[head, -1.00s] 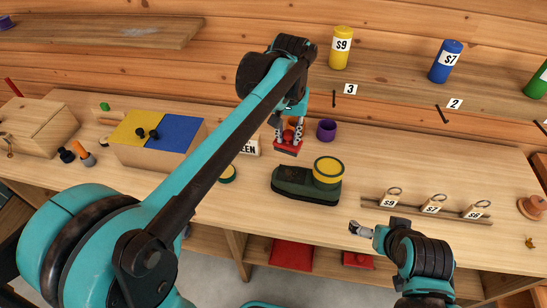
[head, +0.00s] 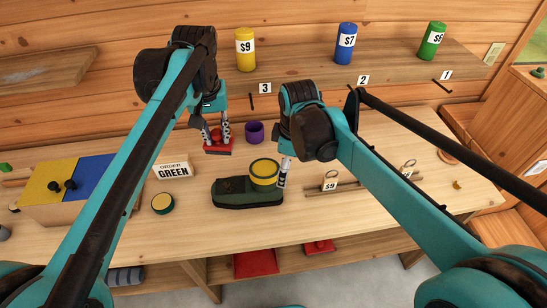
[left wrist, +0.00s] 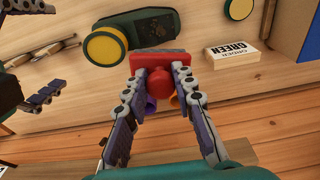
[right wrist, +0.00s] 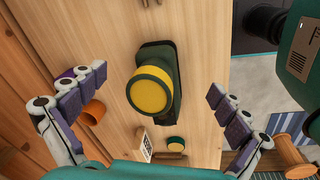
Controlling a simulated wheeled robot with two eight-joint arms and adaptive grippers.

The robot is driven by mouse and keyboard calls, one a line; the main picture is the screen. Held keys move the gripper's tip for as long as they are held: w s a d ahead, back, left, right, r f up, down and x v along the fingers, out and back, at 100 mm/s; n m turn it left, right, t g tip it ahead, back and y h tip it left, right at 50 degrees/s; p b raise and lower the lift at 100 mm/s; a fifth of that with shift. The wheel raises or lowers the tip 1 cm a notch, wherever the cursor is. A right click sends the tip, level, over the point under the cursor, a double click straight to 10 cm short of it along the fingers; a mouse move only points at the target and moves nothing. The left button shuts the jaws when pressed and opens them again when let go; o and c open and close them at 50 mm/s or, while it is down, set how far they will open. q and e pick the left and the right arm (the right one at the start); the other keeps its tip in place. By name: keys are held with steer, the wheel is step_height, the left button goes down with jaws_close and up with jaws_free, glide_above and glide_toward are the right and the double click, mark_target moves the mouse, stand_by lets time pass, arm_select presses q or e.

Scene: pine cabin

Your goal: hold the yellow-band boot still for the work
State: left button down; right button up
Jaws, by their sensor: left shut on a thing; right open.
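The yellow-band boot (head: 232,193) is dark green with a round yellow top and lies along the bench, toe to the left. It also shows in the left wrist view (left wrist: 155,27) and the right wrist view (right wrist: 166,97). My left gripper (head: 216,141) is shut on a red block with a round knob (left wrist: 158,75), held behind the boot. My right gripper (right wrist: 158,98) is open, its fingers spread to either side of the boot's yellow top with no clear contact. In the head view one right finger shows beside the top's right edge; the other is hidden.
An ORDER GREEN sign (head: 173,171) and a green-yellow disc (head: 163,204) lie left of the boot. A purple cup (head: 254,132) stands behind it. A tag rack (head: 345,187) is to the right, and a yellow-and-blue-lidded box (head: 67,188) at the left.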

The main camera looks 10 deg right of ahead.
mark_target(274, 167)
steer(key=w+a+n, duration=0.1)
steer(key=w+a+f+n+g, duration=0.1)
steer(key=w+n, duration=0.1)
steer(key=shift+w+a+f+n+g, duration=0.2)
steer(key=shift+w+a+n+g, duration=0.1)
steer(key=shift+a, duration=0.1)
steer(key=shift+w+a+f+n, duration=0.15)
steer(key=shift+a+f+n, duration=0.1)
steer(key=shift+f+n, duration=0.05)
step_height(274, 167, down, 12)
steer(key=shift+r, duration=0.1)
steer(key=c, duration=1.4)
steer(key=shift+c, duration=0.2)
